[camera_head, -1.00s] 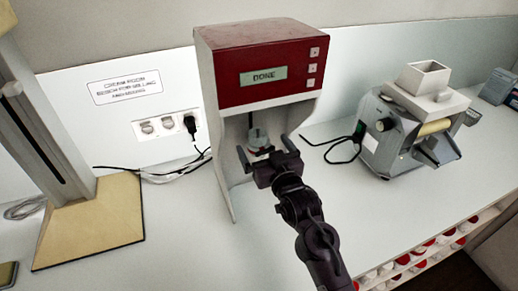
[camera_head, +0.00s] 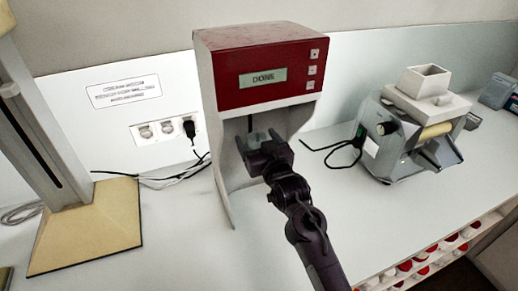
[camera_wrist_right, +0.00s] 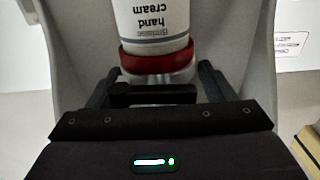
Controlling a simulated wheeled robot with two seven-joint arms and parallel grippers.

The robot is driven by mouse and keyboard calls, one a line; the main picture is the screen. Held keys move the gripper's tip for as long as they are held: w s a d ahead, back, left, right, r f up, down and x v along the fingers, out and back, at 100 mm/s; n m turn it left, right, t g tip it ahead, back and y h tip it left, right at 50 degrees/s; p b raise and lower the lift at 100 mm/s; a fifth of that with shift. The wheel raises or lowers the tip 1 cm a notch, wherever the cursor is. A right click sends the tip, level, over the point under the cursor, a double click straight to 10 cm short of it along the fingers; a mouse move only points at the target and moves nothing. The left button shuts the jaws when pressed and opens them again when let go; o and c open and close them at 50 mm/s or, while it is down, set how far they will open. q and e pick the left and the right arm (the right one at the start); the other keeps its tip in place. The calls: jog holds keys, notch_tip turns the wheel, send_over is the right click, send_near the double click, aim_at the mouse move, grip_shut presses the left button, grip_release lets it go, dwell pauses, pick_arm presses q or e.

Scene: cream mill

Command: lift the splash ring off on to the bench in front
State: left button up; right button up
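A red ring (camera_wrist_right: 158,60), which I take for the splash ring, sits around the end of a white hand cream jar (camera_wrist_right: 155,22). A pale clear-looking part shows beside it, and a dark bar (camera_wrist_right: 153,94) crosses in front. My right gripper (camera_head: 264,142) reaches into the bay of the red and white mill (camera_head: 262,65). In the right wrist view its fingers (camera_wrist_right: 158,75) stand apart, one on each side of the ring. I see no clear contact. In the head view the gripper hides most of the jar and ring. My left gripper is not seen.
The mill's display (camera_head: 263,77) reads DONE. A grey machine with a hopper (camera_head: 412,130) stands to the right. A stand with a beige base (camera_head: 90,225) is at the left. The bench (camera_head: 180,255) in front of the mill is clear. Cables run behind.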

aim_at(264, 135)
jog(key=c, duration=1)
jog(key=shift+c, duration=0.2)
jog(key=shift+r+p, duration=0.95)
jog(key=shift+r, duration=0.1)
jog(key=shift+r+p, duration=1.2)
jog(key=shift+r, duration=0.25)
jog(key=shift+s, duration=0.15)
jog(key=shift+p+v, duration=1.2)
jog(key=shift+v, duration=0.85)
jog(key=p+v, duration=0.1)
jog(key=v, duration=0.1)
jog(key=shift+s+d, duration=0.2)
jog(key=shift+s, duration=0.1)
jog(key=shift+f, duration=0.1)
